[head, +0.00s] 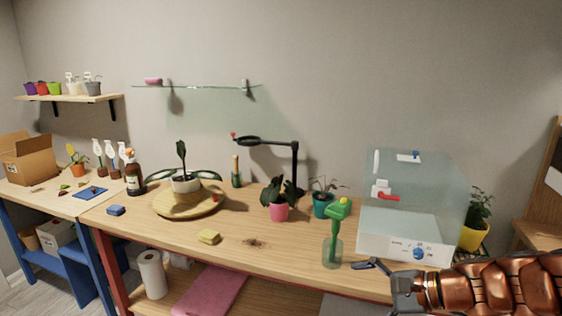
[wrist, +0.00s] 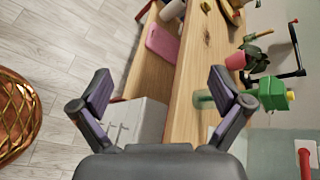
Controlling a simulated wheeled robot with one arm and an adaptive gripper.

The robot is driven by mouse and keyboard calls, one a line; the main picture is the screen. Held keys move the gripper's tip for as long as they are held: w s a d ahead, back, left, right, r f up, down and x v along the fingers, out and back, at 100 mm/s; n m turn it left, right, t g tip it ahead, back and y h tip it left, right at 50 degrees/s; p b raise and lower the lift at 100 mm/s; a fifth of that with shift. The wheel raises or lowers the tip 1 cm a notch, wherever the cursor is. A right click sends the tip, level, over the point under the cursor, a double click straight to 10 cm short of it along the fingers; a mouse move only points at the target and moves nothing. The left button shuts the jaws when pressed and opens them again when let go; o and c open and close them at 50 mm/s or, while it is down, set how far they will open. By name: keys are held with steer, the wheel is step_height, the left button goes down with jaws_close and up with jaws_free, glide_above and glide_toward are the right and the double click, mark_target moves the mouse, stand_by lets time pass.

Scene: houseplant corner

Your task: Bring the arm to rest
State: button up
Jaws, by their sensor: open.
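My arm reaches in from the lower right of the head view, its copper-coloured links crossing in front of the bench's right end. My gripper (head: 368,265) is at the front edge of the wooden bench (head: 200,255), just below the clear-walled cabinet. In the wrist view my gripper (wrist: 160,85) has its two fingers wide apart with nothing between them. Beyond them show the bench edge, a white box (wrist: 138,128) and the floor.
The clear cabinet (head: 410,215) has a white base with a blue knob. A pink mat (head: 207,290) lies below. Open floor shows in the wrist view.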

steer(key=s+a+f+n+g+h+p, duration=0.1)
steer(key=s+a+n+g+h, duration=0.2)
steer(key=s, duration=0.4)
steer(key=s+a+f+n+g+h+p, duration=0.1)
steer(key=s+a+f+n+g, duration=0.15)
steer(key=s+n, duration=0.35)
steer(key=s+d+n+g+h+p, duration=0.1)
steer(key=s+d+n+h, duration=0.1)
steer(key=s, duration=0.4)
steer(key=s+d+r+n+g+h+p, duration=0.1)
steer(key=s+d+n+h, duration=0.2)
steer(key=s+d+h, duration=0.1)
steer(key=shift+s+d+n+h, duration=0.3)
steer(key=shift+s+d+h, duration=0.1)
steer(key=shift+s+d, duration=0.45)
steer(key=shift+r, duration=0.1)
